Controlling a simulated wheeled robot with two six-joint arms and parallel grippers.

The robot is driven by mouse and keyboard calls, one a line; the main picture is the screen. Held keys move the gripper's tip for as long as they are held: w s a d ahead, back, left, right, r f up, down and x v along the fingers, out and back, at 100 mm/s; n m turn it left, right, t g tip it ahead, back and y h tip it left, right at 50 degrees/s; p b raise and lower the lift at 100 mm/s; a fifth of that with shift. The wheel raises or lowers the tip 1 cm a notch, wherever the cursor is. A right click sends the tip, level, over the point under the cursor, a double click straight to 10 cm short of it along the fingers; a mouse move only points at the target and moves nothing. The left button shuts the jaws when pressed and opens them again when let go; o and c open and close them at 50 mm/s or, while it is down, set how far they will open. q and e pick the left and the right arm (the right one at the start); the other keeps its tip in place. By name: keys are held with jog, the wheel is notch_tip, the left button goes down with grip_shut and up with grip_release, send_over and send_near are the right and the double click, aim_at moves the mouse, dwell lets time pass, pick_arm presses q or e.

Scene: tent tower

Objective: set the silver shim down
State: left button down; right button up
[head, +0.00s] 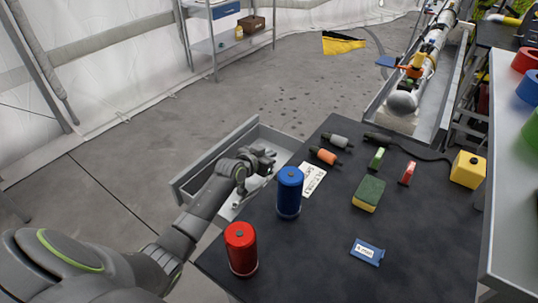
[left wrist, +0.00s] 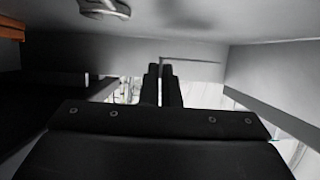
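My left gripper (head: 264,160) is over the open grey drawer at the left side of the dark table. In the left wrist view its two dark fingers (left wrist: 162,84) stand upright, close together, with only a narrow gap between them. A thin dark line shows on the grey surface just beyond the fingertips. My right gripper is not in view.
The drawer (head: 183,188) has raised walls around the gripper. On the table (head: 310,255) stand a blue can (head: 289,192) and a red can (head: 241,249). A white label card (head: 315,181), a sponge (head: 369,195) and a blue packet (head: 367,252) lie there. The front middle is clear.

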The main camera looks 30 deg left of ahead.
pick_arm(q)
jog(key=shift+f, duration=0.35)
jog(key=c, duration=2.1)
grip_release()
jog(key=shift+s, duration=0.1)
jog(key=o, duration=0.4)
jog(key=shift+f, duration=0.15)
jog(key=shift+r, duration=0.4)
jog(key=shift+s+r+p, duration=0.15)
jog(key=shift+r+p, duration=0.1)
jog(key=shift+p, duration=0.15)
jog(key=shift+v, duration=3.6)
jog(key=shift+r, duration=0.1)
